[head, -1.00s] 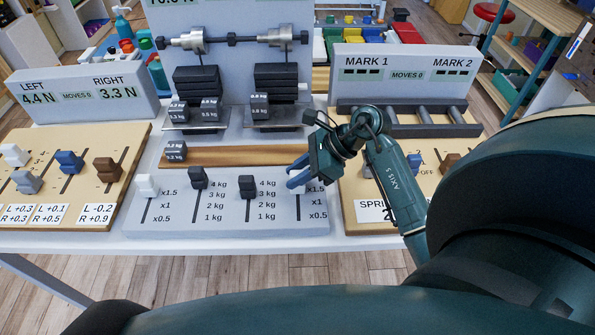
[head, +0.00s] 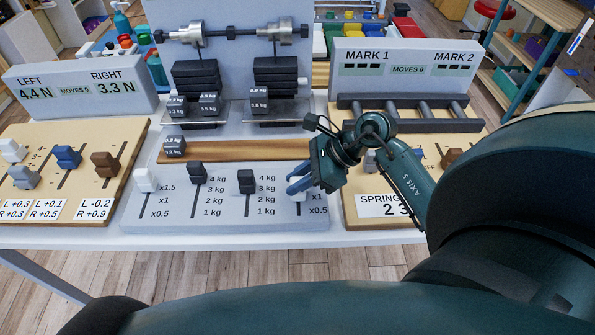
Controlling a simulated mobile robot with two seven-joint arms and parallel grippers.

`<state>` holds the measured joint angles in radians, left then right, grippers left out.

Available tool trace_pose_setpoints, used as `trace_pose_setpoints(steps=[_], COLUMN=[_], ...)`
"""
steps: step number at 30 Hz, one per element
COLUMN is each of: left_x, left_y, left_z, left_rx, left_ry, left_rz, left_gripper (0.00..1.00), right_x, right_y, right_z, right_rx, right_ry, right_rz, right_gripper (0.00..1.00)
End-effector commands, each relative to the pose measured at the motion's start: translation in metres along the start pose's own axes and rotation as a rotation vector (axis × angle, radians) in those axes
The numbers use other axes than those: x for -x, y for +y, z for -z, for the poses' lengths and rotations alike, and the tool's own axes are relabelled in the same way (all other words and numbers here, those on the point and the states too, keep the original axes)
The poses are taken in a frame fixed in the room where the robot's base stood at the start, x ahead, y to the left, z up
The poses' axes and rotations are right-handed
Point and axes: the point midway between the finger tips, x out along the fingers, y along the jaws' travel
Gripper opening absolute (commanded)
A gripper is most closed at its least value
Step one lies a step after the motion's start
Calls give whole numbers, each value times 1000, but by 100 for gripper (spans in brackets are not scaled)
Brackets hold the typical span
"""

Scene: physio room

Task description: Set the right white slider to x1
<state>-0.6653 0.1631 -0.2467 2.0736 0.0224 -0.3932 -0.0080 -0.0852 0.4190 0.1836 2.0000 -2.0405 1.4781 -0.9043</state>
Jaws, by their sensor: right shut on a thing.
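The right white slider (head: 299,196) is at the right end of the grey front panel (head: 270,222), mostly hidden by my right gripper (head: 300,186). The blue fingers of that gripper are shut on it, about level with the printed x1 mark. The x0.5 mark shows below, and the x1.5 mark on this side is covered. The exact position of the slider against its scale is hard to tell. The left white slider (head: 146,181) stands near x1.5 on its own scale. My left gripper is not in view.
Two dark sliders (head: 197,173) (head: 246,182) stand between the white ones, the right one close to my fingers. A weight rack (head: 225,70) rises behind. A yellow board with coloured sliders (head: 66,157) lies left; a spring board (head: 375,208) lies under my right arm.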

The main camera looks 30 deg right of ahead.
Motion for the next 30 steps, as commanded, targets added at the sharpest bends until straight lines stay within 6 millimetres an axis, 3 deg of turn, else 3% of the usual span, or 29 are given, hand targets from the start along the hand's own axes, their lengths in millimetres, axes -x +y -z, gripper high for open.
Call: trace_pose_setpoints(steps=[8, 9, 17, 25, 30], left_x=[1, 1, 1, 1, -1], left_y=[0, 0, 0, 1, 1], left_z=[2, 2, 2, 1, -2], left_rx=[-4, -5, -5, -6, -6], left_ry=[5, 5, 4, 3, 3], left_rz=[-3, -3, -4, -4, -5], left_gripper=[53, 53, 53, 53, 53], right_x=[0, 0, 0, 2, 20], right_y=[2, 2, 2, 2, 1], right_z=[0, -1, -1, 0, 1], right_rx=[-1, -1, -1, -1, 1], right_ry=[-1, -1, -2, -1, 3], right_rz=[-1, -1, -2, -2, 0], right_gripper=[0, 21, 42, 42, 42])
